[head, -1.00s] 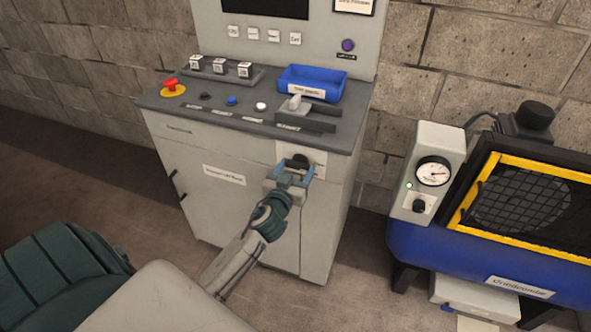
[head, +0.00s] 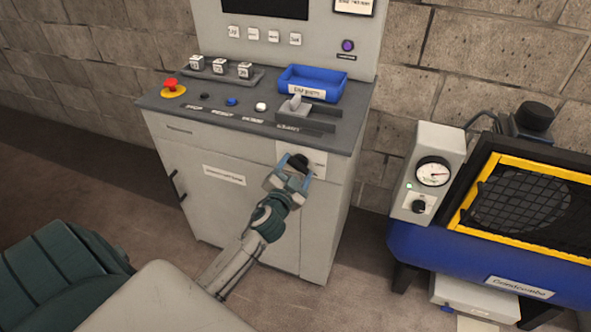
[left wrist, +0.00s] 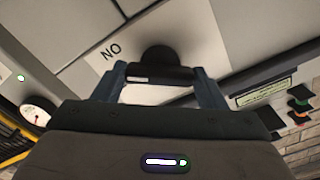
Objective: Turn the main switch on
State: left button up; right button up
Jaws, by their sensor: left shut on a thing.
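The main switch is a black rotary knob (head: 299,161) on a pale plate (head: 318,158) at the upper right of the grey cabinet's front. It also shows in the left wrist view as a dark knob with a bar-like grip (left wrist: 160,66). My left gripper (head: 295,172) is shut on the knob, with its blue fingers on either side and tilted in the head view. In the left wrist view the fingers (left wrist: 160,82) flank the bar. My right gripper is in neither view.
The console top (head: 215,108) carries a red emergency button (head: 171,84), small buttons, a lever (head: 296,103) and a blue tray (head: 312,84). A blue machine with a gauge (head: 432,172) stands to the right. The floor before the cabinet is clear.

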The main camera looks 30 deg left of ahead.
pick_arm(q)
jog(key=m+p, duration=0.1)
jog(key=m, duration=0.4)
jog(key=shift+m, duration=0.3)
jog(key=m+p, duration=0.1)
jog(key=m, duration=0.4)
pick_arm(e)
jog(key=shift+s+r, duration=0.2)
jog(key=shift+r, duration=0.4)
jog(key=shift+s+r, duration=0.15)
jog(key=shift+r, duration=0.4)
pick_arm(q)
jog(key=shift+m+p, duration=0.3)
jog(key=o, duration=1)
